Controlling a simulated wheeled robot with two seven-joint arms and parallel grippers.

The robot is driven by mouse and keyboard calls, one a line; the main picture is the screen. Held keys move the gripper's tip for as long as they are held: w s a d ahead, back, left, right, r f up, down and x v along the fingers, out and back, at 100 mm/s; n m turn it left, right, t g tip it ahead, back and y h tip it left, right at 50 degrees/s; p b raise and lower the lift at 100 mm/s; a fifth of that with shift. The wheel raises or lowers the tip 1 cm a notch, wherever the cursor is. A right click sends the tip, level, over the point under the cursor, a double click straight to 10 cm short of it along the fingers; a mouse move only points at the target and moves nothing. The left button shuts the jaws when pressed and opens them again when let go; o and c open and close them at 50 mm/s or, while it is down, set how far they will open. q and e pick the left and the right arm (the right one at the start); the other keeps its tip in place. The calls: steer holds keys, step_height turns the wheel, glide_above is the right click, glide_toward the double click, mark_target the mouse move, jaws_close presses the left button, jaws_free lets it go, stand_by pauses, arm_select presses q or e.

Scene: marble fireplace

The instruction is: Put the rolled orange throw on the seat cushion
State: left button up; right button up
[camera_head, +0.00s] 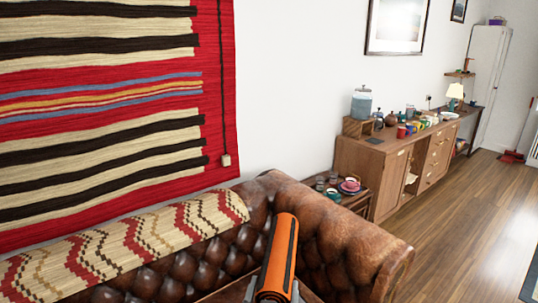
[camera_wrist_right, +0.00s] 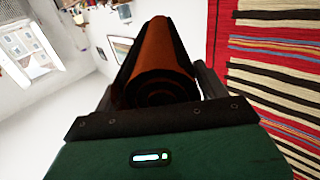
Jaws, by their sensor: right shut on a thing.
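The rolled orange throw (camera_head: 281,248), orange with dark stripes, is held up in front of the brown leather sofa in the head view. In the right wrist view its spiral dark end faces the camera and the roll (camera_wrist_right: 160,62) points away. My right gripper (camera_head: 274,291) is shut on it, with a finger on each side; the gripper also shows in the wrist view (camera_wrist_right: 158,92). A small part of the sofa's seat (camera_head: 226,293) shows at the bottom edge, left of the throw. Most of the seat cushion is out of frame or hidden. My left gripper is not in view.
The tufted sofa's arm (camera_head: 352,250) rises right of the throw. A patterned blanket (camera_head: 125,245) lies over the sofa's back. A side table with cups (camera_head: 349,187) and a crowded wooden sideboard (camera_head: 372,165) stand behind. Open wood floor (camera_head: 470,215) lies at right.

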steer(key=s+d+f+n+y, duration=0.1)
steer(key=s+d+f, duration=0.2)
steer(key=d, duration=0.7)
steer(key=s+d+f+y, duration=0.1)
steer(key=s+d+f, duration=0.3)
steer(key=d, duration=0.6)
steer(key=shift+s+d+n+y, duration=0.2)
steer(key=shift+s+n+y, duration=0.2)
steer(key=shift+s, duration=0.2)
